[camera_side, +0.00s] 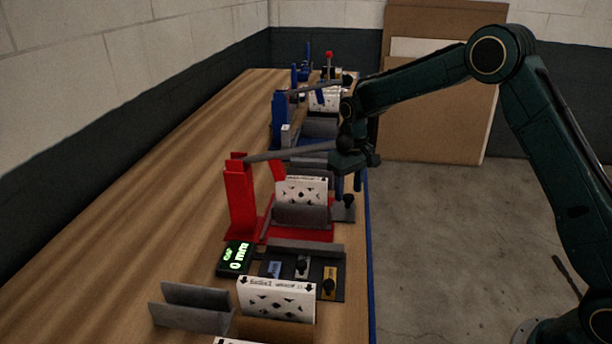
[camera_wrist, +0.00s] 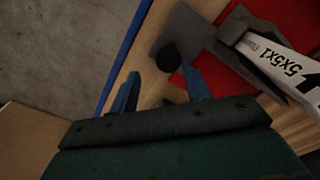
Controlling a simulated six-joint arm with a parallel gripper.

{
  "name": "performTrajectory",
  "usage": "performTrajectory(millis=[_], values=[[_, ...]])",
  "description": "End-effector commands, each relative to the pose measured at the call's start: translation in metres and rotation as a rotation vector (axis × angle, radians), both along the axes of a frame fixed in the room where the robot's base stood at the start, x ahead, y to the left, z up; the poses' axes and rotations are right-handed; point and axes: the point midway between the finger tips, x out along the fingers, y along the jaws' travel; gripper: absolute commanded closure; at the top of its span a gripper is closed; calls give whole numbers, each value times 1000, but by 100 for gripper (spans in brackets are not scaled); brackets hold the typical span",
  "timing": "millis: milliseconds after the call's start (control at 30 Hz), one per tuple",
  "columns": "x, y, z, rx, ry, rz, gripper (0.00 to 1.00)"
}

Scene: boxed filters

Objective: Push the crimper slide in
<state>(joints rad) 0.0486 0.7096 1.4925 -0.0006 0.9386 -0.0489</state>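The red crimper (camera_side: 240,205) stands on the bench with an upright post, a long grey lever (camera_side: 290,153) and a red base. A white printed filter box (camera_side: 302,190) sits upright in its grey holder; it also shows in the wrist view (camera_wrist: 283,62). The crimper slide (camera_side: 342,213) is a grey plate with a black knob, jutting from the right side of the red base. In the wrist view the slide (camera_wrist: 186,27) shows with its knob (camera_wrist: 168,57) just beyond my fingertips. My gripper (camera_side: 348,187) is open and empty, above and near the knob, apparently apart from it.
A green display (camera_side: 234,258) reading 0 mm and a dark panel with knobs (camera_side: 302,271) stand nearer the camera. Another box (camera_side: 276,298) stands at the front. Blue devices (camera_side: 281,118) stand farther back. The bench's blue edge (camera_side: 371,270) runs close by; open floor lies right.

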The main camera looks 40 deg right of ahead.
Motion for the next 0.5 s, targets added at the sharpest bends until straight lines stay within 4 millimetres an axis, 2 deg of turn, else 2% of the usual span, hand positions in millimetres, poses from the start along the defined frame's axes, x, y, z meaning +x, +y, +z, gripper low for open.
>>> performTrajectory(millis=[167,500], values=[[15,-18,-1,-1,0,-4,53],[14,-15,49,-1,-1,-1,53]])
